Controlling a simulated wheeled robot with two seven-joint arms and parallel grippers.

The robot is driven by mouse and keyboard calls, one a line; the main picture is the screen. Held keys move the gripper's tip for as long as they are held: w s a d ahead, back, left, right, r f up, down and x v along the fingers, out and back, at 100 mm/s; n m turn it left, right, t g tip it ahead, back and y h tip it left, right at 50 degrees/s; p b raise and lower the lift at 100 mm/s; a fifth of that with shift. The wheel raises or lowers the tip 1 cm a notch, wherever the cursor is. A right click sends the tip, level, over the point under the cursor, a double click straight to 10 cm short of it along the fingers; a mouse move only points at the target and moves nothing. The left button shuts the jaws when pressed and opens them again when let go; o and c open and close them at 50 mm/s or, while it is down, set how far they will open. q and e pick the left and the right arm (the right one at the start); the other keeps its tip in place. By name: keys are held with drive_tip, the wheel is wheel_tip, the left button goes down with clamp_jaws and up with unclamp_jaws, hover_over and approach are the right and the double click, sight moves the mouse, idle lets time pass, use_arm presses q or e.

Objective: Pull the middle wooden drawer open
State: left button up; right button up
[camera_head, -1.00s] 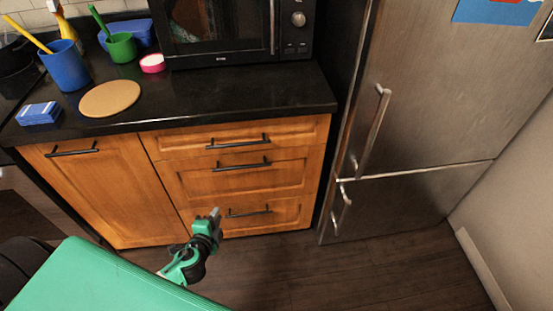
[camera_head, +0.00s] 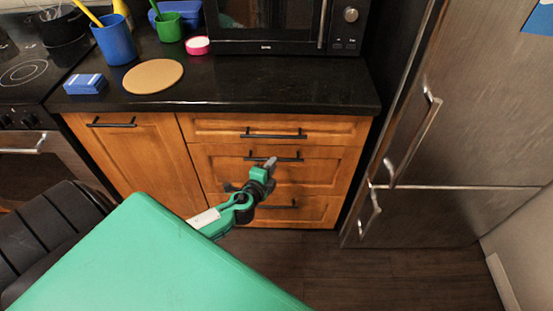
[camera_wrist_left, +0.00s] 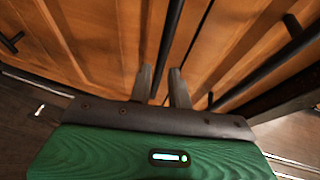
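The middle wooden drawer (camera_head: 320,174) has a black bar handle (camera_head: 287,158) and sits flush between the top and bottom drawers. My left gripper (camera_head: 270,163) is in front of this handle near its middle, and hides part of it. In the left wrist view my left gripper (camera_wrist_left: 162,82) has its two fingers apart. A black bar handle (camera_wrist_left: 172,35) runs between the fingers in that view. I cannot tell how deep it sits between them or whether they touch it. My right gripper is not in view.
The top drawer (camera_head: 350,130) and bottom drawer (camera_head: 320,212) have similar bar handles close by. A cabinet door (camera_head: 135,165) is to the left and a steel fridge (camera_head: 450,120) to the right. The black countertop (camera_head: 270,95) overhangs the drawers. The floor (camera_head: 400,270) in front is clear.

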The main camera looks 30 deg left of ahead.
use_arm(q)
drive_tip(key=shift+x, duration=2)
clamp_jaws()
